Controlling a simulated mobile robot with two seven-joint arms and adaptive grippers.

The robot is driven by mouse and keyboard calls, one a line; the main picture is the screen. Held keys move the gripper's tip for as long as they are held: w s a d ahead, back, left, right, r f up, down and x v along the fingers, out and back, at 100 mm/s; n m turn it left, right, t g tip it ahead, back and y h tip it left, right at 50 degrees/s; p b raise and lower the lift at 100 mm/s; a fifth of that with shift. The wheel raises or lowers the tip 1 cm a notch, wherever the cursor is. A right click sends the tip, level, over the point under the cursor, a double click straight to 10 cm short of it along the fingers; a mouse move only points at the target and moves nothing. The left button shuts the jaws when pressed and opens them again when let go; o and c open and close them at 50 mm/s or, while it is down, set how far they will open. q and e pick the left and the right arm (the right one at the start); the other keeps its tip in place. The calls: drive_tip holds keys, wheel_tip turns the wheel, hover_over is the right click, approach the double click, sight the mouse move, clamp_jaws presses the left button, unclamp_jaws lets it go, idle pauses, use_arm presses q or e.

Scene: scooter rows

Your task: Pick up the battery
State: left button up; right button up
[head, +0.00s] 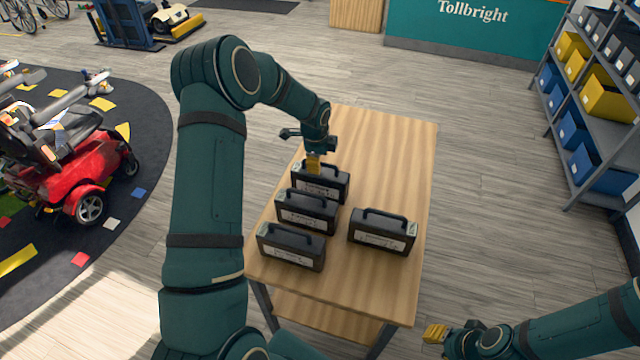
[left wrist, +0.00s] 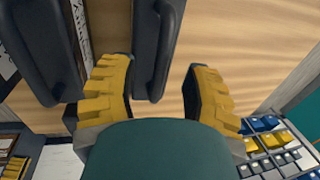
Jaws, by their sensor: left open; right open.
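Several black batteries with top handles and white labels stand on a wooden table. Three form a row on the left: the far one (head: 320,187), the middle one (head: 306,213) and the near one (head: 290,248). Another battery (head: 382,233) stands alone to the right. My left gripper (head: 313,163) points down at the far battery's handle, partly hiding it. In the left wrist view its yellow fingers are open, with a dark handle (left wrist: 158,45) between them, nearer the left finger. My right gripper (head: 434,332) is open and empty, beyond the table's near right corner.
A red mobility scooter (head: 75,160) stands on a dark mat at left. A grey shelf (head: 560,125) with blue and yellow bins is at right. A teal counter (head: 470,30) is at the back.

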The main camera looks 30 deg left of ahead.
use_arm(q)
drive_tip(key=shift+w+f, duration=0.25)
drive_tip(key=shift+f, duration=0.95)
clamp_jaws()
drive_tip(key=shift+w+a+r, duration=0.1)
drive_tip(key=shift+r, duration=0.1)
